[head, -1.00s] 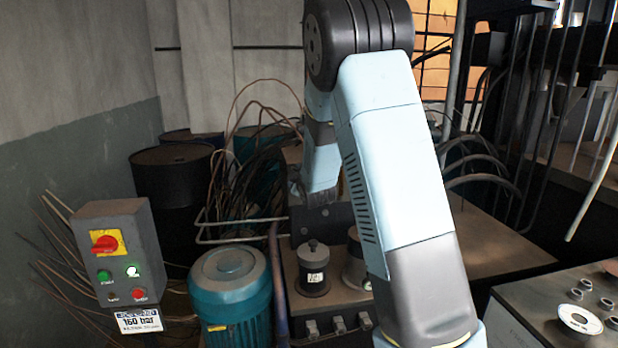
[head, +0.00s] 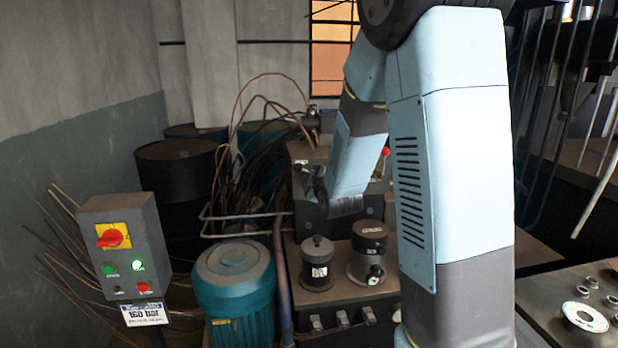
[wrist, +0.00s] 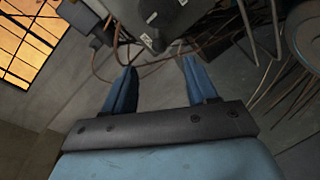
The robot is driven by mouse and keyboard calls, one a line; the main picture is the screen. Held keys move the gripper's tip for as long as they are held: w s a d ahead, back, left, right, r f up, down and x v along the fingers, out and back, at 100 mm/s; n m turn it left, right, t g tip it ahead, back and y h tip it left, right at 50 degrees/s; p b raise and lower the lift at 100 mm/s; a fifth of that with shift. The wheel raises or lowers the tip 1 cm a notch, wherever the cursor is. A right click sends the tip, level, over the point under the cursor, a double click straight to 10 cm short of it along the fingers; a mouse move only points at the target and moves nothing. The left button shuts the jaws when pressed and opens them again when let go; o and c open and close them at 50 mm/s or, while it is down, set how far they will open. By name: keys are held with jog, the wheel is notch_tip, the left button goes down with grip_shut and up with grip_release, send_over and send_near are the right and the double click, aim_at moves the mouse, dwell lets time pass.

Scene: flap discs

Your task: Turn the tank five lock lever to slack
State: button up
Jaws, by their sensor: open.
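I cannot single out the tank five lock lever; the labels are too small to read. Two capped dark cylinders, one on the left (head: 316,268) and one on the right (head: 367,258), stand on the power unit. The right one has a small knob on its front. Several small levers or fittings (head: 342,319) line the unit's front edge. In the wrist view my gripper (wrist: 158,75) is open and empty, its blue fingers spread. A grey block with white labels (wrist: 160,22) lies beyond the fingertips, apart from them. In the head view the arm's end hangs behind the cylinders.
A control box (head: 124,240) with a red switch and a 160 bar sign stands at left. A teal motor (head: 235,285) stands beside the unit. A bent pipe rail (head: 245,215), black drum (head: 176,182) and loose cables are behind. A panel with round fittings (head: 575,310) is at right.

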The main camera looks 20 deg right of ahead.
jog(key=shift+s+r, duration=0.15)
jog(key=shift+s, duration=0.95)
jog(key=s+r+m+g, duration=0.2)
jog(key=s+m+g, duration=0.1)
jog(key=s, duration=0.8)
jog(key=s+r+m+g, duration=0.3)
jog(key=s+m+g, duration=0.1)
jog(key=s, duration=0.8)
jog(key=s+r+m+g, duration=0.2)
jog(key=s+m, duration=0.3)
jog(key=s, duration=0.6)
jog(key=shift+s+r+g, duration=0.25)
jog(key=shift+g, duration=0.45)
